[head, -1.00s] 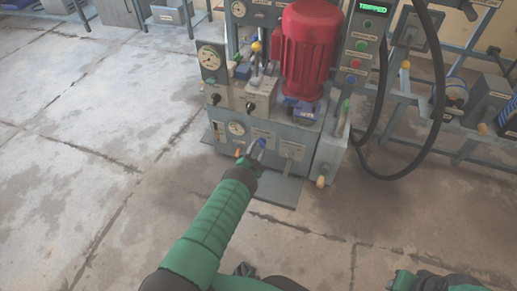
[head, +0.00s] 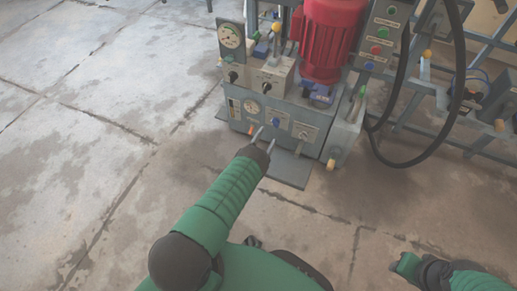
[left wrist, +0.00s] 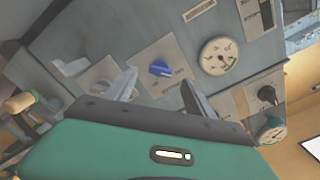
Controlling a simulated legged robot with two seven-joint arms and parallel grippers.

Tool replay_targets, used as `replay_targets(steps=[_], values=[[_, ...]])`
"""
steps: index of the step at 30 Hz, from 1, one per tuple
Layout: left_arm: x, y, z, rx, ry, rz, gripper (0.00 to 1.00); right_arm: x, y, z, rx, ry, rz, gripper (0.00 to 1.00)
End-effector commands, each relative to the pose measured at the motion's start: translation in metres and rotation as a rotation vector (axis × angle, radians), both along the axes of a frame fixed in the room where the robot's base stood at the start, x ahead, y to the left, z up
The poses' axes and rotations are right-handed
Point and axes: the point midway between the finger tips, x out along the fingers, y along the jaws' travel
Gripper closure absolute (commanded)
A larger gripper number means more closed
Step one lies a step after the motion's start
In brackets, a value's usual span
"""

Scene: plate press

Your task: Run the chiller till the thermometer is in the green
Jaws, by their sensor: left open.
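The chiller's lower front panel has a blue rotary knob (head: 276,122), also in the left wrist view (left wrist: 160,68). My left gripper (head: 266,139) is open and empty in front of this panel. In the left wrist view its fingers (left wrist: 160,90) stand apart, with the knob showing between and beyond them. My right gripper (head: 405,265) is low at the right; its fingers do not show.
A red motor (head: 326,40) stands on the unit. A higher gauge (head: 230,36) and black knobs (head: 233,76) sit at its left. A control box (head: 378,40) with coloured buttons and a hanging black hose (head: 408,163) are at right. The floor at left is clear.

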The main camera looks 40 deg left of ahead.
Motion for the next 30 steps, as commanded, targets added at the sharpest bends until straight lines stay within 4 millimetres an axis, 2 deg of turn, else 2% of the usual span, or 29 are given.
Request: replay_targets(steps=[1,3,9,12,18,28,30], values=[[-0.016,-0.004,0.007,-0.002,0.007,0.001,0.37,0.0,0.0,0.018,0.0,0.0,0.0,0.64],[-0.037,-0.008,0.007,-0.001,0.006,0.001,0.37,0.0,0.0,0.028,0.0,0.0,0.0,0.64],[-0.087,-0.02,0.004,-0.001,0.006,0.001,0.37,0.0,0.0,0.049,0.0,0.0,0.0,0.64],[-0.101,-0.024,0.001,-0.001,0.005,0.002,0.37,0.0,0.0,0.053,0.0,0.0,0.0,0.64],[-0.109,-0.025,-0.001,0.0,0.002,0.002,0.37,0.0,0.0,0.053,0.0,0.0,0.0,0.64],[-0.108,-0.025,-0.001,0.0,0.002,0.002,0.37,0.0,0.0,0.053,0.0,0.0,0.0,0.64],[-0.102,-0.024,0.003,-0.008,0.008,0.006,0.37,0.0,0.0,0.054,0.0,0.0,0.0,0.64]])
